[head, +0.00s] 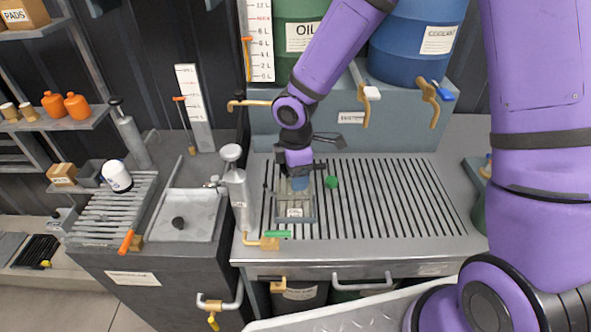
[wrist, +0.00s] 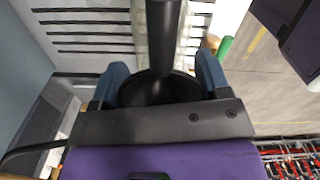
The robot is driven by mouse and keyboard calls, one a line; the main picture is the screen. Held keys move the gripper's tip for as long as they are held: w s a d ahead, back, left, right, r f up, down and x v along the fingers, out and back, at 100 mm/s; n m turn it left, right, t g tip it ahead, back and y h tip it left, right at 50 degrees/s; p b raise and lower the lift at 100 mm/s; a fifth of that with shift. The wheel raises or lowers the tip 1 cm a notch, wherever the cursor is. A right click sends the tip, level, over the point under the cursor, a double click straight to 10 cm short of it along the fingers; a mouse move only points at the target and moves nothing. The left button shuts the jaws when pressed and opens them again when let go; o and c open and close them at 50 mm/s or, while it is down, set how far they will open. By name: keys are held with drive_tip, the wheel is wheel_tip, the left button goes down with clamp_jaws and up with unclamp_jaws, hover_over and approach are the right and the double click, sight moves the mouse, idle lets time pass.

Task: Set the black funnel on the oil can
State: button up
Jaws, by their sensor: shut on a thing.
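My gripper (head: 299,186) points down over the slatted bench top in the head view. In the wrist view its blue fingers (wrist: 162,84) are shut on the black funnel (wrist: 163,40), with the wide part between the fingers and the spout pointing away from the palm. The funnel is hidden behind the gripper in the head view. A grey boxy container (head: 295,213) with a small label, possibly the oil can, stands on the slats under my gripper. A pale shape shows behind the spout in the wrist view; I cannot tell whether the spout touches it.
A grey pump cylinder (head: 238,190) stands left of the container. A small green round thing (head: 331,182) is just right of my gripper. A green handle (head: 278,234) lies near the front edge. The slats (head: 400,200) to the right are clear. Drums with taps stand behind.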

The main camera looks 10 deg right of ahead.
drive_tip(key=shift+f, duration=0.2)
drive_tip(key=o, duration=0.6)
drive_tip(key=shift+r, duration=0.1)
drive_tip(key=shift+r, duration=5.4)
drive_tip(key=shift+d+r, duration=0.1)
drive_tip(key=s+d+r+m+t+h, duration=0.1)
drive_tip(key=s+d+r+m, duration=0.35)
drive_tip(key=d+r, duration=0.2)
drive_tip(key=s+d+r+m+t+h, duration=0.1)
drive_tip(key=s+d+r+m+t, duration=0.1)
drive_tip(key=s+d+r+m, duration=0.55)
drive_tip(key=s+m, duration=0.1)
drive_tip(key=s+d+r+m+t+y, duration=0.1)
drive_tip(key=s+d+r+m, duration=0.1)
drive_tip(key=s+d+r, duration=0.1)
drive_tip(key=s+d+r+m+t+y, duration=0.1)
drive_tip(key=s+d+r+m, duration=0.1)
drive_tip(key=s, duration=0.3)
drive_tip(key=shift+d+r+m, duration=0.15)
drive_tip(key=shift+r+m, duration=0.05)
drive_tip(key=shift+m, duration=0.6)
